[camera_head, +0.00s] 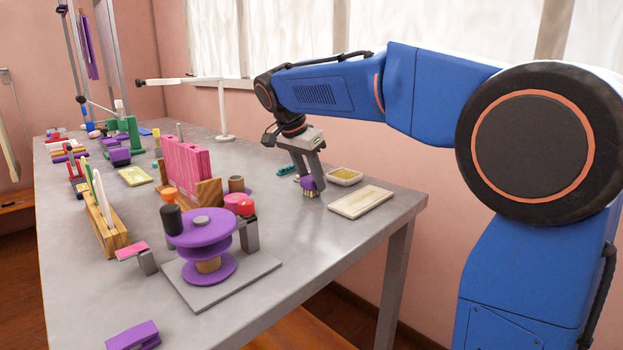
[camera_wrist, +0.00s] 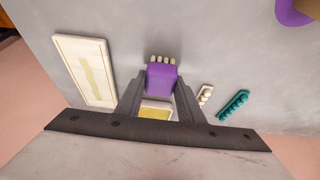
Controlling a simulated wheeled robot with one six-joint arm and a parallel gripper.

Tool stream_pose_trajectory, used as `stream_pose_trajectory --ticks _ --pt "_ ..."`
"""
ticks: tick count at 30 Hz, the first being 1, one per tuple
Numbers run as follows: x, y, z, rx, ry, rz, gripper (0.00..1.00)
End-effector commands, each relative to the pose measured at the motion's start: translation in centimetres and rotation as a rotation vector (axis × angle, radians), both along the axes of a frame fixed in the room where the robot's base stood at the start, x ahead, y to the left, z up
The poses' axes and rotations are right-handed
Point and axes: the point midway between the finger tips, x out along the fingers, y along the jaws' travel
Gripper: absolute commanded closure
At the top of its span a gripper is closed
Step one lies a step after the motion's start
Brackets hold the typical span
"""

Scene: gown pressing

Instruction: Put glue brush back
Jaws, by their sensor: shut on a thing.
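The glue brush, a purple block with pale bristles, is held between the fingers of my gripper (camera_head: 308,172). The brush (camera_head: 309,186) is low at the table's back right, bristles down; I cannot tell whether they touch the table. In the wrist view the brush (camera_wrist: 161,78) sits between both fingertips, bristles facing the picture's top. A shallow cream dish with yellow glue (camera_head: 345,176) stands just right of the brush; it shows partly behind the fingers in the wrist view (camera_wrist: 155,110). A flat cream board with a yellow smear (camera_head: 360,202) lies to the right.
A teal toothed piece (camera_wrist: 234,105) and a small white piece (camera_wrist: 205,94) lie beside the gripper. A purple spool stand (camera_head: 205,240), a pink rack (camera_head: 185,158) and a wooden holder (camera_head: 106,225) stand to the left. The table's right edge is close to the board.

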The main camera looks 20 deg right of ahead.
Motion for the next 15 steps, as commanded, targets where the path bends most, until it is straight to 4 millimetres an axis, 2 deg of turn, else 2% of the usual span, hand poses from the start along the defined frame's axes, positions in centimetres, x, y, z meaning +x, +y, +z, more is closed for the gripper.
stream_pose_trajectory --ticks 6,7,9,15 --pt "0.01 0.00 -0.29 0.000 0.000 0.000 0.84" --pt "0.02 0.00 -0.26 0.000 0.000 0.000 0.59" --pt "0.02 0.01 -0.25 0.000 0.000 0.000 0.47" --pt "0.01 0.00 -0.25 0.000 0.000 0.000 0.47"
